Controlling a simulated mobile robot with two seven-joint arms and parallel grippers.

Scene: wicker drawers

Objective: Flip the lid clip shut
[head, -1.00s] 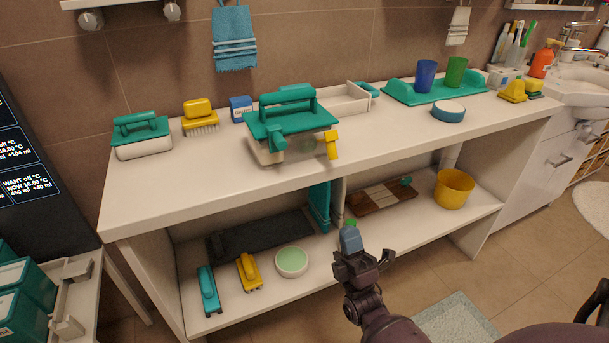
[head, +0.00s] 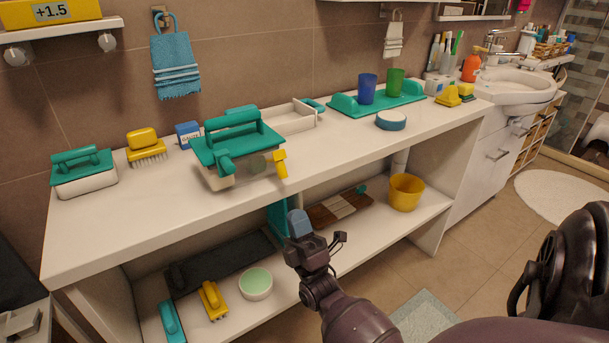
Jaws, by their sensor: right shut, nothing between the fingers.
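A lidded box (head: 212,179) with a pale see-through body stands on the counter. Its teal lid (head: 250,140) has a raised handle. A teal clip (head: 225,163) sticks out at the lid's front, and a yellow clip (head: 281,164) is at its right front corner, angled down outside the body. I cannot tell whether either is fully latched. My right gripper (head: 299,223) is shut and empty, its blue tips pointing up. In the picture it is below and right of the box, in front of the counter, apart from the clips. My left gripper is not in view.
The white counter (head: 140,225) has a front edge and an open shelf below. A smaller teal-lidded box (head: 84,173), a yellow brush (head: 146,147) and a teal tray (head: 380,104) with two cups stand on top. The counter in front of the box is clear.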

